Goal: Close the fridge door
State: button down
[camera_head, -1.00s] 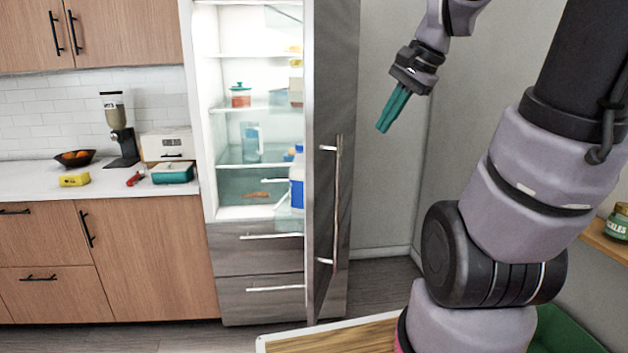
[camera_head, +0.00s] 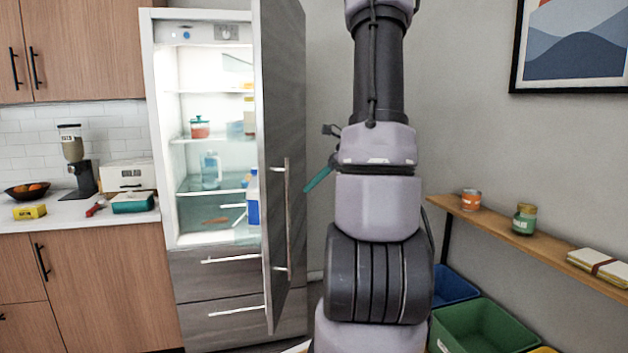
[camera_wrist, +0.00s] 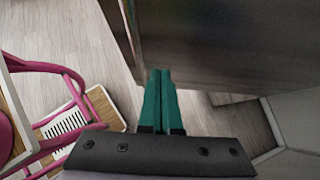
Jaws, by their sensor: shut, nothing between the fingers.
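The fridge (camera_head: 160,130) stands at the left centre of the head view, its lit inside showing. Its grey door (camera_head: 282,100) stands open, swung out toward me, with a long vertical handle (camera_head: 289,215) on its outer face. My gripper (camera_head: 318,180) is just right of the door's outer face, mostly hidden behind my arm, with the teal fingers showing. In the wrist view, my gripper (camera_wrist: 161,75) has its teal fingers together and empty, close to the grey door panel (camera_wrist: 220,45). I cannot tell whether they touch it.
A counter (camera_head: 80,212) with a coffee grinder and a fruit bowl (camera_head: 28,190) is at the left. A wall shelf (camera_head: 540,241) with jars and bins (camera_head: 480,330) below stands at the right. A pink-framed chair (camera_wrist: 70,75) is at the left of the wrist view.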

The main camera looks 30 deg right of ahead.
aim_at(276, 204)
jog(key=shift+w+a+f, duration=0.6)
jog(key=shift+w+a, duration=0.2)
jog(key=shift+a, duration=0.2)
jog(key=shift+w+a+f, duration=0.6)
jog(key=shift+w+a, duration=0.15)
jog(key=shift+a, duration=0.2)
jog(key=shift+w+a+f, duration=0.6)
jog(key=shift+w+a, duration=0.2)
jog(key=shift+a, duration=0.2)
